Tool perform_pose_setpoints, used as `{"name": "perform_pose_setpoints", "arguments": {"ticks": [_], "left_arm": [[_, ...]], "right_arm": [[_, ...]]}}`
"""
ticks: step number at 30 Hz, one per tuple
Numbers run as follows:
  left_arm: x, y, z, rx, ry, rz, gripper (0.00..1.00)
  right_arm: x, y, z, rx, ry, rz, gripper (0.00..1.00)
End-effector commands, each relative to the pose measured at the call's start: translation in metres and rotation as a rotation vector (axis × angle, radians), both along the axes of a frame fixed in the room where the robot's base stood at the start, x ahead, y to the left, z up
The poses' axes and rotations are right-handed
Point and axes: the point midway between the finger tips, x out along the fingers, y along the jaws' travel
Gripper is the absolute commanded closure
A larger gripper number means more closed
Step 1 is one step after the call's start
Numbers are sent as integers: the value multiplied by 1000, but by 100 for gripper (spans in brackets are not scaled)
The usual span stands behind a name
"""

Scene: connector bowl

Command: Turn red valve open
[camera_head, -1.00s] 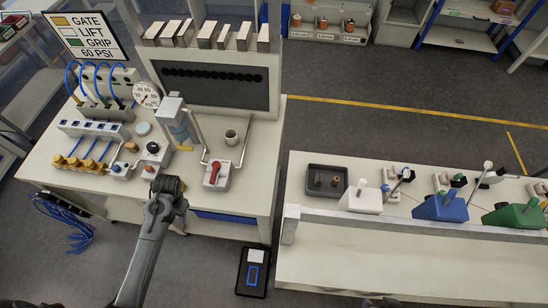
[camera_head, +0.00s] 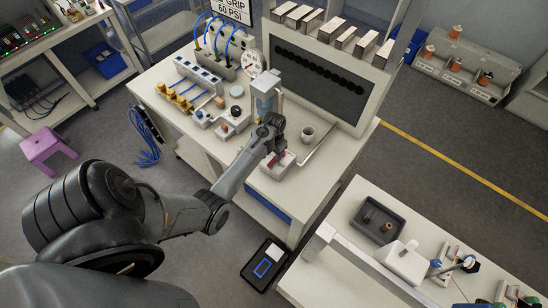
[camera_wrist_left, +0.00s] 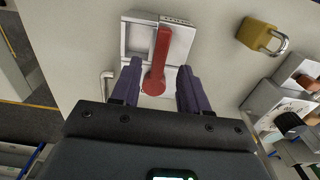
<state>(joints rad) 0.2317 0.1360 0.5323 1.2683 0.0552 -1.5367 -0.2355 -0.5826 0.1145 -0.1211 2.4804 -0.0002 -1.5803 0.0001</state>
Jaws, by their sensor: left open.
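The red valve is a red lever handle (camera_wrist_left: 160,58) on a white-grey block (camera_wrist_left: 136,38). In the left wrist view the handle lies lengthwise, its round pivot end nearest me. My left gripper (camera_wrist_left: 160,68) is open, with one dark finger on each side of the handle and visible gaps between. In the head view the valve block (camera_head: 277,166) stands near the front edge of the workbench, partly covered by my left gripper (camera_head: 275,146), whose fingertips are hard to make out there. My right gripper is not in view.
A brass padlock (camera_wrist_left: 258,34) lies to the right of the valve in the wrist view. In the head view a filter unit (camera_head: 264,92), a pressure gauge (camera_head: 252,58) and a small grey cup (camera_head: 307,135) stand close by. A pipe runs right of the valve.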

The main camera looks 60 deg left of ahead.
Motion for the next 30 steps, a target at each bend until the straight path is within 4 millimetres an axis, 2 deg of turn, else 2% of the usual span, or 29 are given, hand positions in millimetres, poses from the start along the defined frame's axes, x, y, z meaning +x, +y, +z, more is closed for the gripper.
{"name": "perform_pose_setpoints", "arguments": {"ticks": [3, 9, 20, 21, 30], "left_arm": [[0, 0, -17, 0, 1, 0, 55], [0, 0, -33, 0, 0, 0, 55], [0, 0, -38, 0, -1, 0, 55], [0, 0, -38, 1, -1, 0, 57], [0, 0, -38, 1, -1, 0, 100]], "right_arm": [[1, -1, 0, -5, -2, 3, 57], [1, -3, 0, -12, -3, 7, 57], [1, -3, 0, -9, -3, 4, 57], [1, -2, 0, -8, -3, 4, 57], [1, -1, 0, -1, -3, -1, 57]]}}
